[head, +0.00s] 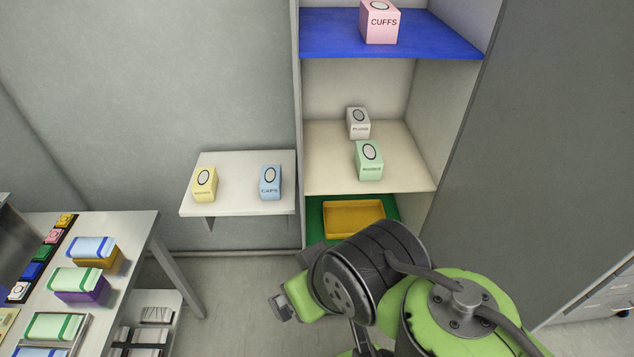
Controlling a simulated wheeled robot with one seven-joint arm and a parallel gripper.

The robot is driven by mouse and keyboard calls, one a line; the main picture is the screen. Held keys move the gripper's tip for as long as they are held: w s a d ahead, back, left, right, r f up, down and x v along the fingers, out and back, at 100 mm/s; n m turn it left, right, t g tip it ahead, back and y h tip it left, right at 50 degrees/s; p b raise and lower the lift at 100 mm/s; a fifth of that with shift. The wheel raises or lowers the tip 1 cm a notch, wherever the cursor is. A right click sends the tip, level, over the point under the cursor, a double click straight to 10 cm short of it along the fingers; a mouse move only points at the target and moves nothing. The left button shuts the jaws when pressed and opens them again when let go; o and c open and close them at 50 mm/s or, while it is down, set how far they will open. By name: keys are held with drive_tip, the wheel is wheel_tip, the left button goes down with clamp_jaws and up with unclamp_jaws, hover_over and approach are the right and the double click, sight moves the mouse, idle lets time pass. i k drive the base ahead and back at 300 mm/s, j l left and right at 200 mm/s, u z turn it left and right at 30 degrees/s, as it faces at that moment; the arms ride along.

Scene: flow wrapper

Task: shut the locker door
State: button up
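The locker (297,110) stands open at the centre, with its shelves and contents in plain view. A large dark grey panel (560,130) runs from the locker's right edge out to the right of the picture. It looks like the locker door, swung wide open; no handle shows on it. My arm is folded in front of the locker's lower part. A small grey part at its end, seemingly my gripper (283,308), is left of the dark wrist joint and apart from the door. Its fingers cannot be made out.
Inside the locker are a pink CUFFS box (380,24), a grey box (358,124), a green box (369,161) and a yellow tray (354,217). A wall shelf (237,170) with two boxes adjoins on the left. A table (135,225) with packs stands at lower left.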

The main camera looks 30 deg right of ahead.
sight(536, 198)
drive_tip(key=k, duration=0.6)
drive_tip(key=k+l, duration=0.15)
drive_tip(key=k, duration=0.4)
drive_tip(key=k+l, duration=0.15)
drive_tip(key=l, duration=0.2)
drive_tip(key=k+l, duration=0.15)
drive_tip(key=l, duration=0.25)
drive_tip(key=k+l, duration=0.15)
drive_tip(key=l, duration=0.2)
drive_tip(key=i+l, duration=0.1)
drive_tip(key=l, duration=0.25)
drive_tip(key=i+l, duration=0.1)
drive_tip(key=l, duration=0.25)
drive_tip(key=i+l, duration=0.1)
drive_tip(key=l, duration=0.25)
drive_tip(key=k+u, duration=0.1)
drive_tip(key=u, duration=0.35)
drive_tip(key=k+u, duration=0.1)
drive_tip(key=u, duration=0.3)
drive_tip(key=j+u, duration=0.1)
drive_tip(key=u, duration=0.35)
drive_tip(key=k, duration=0.05)
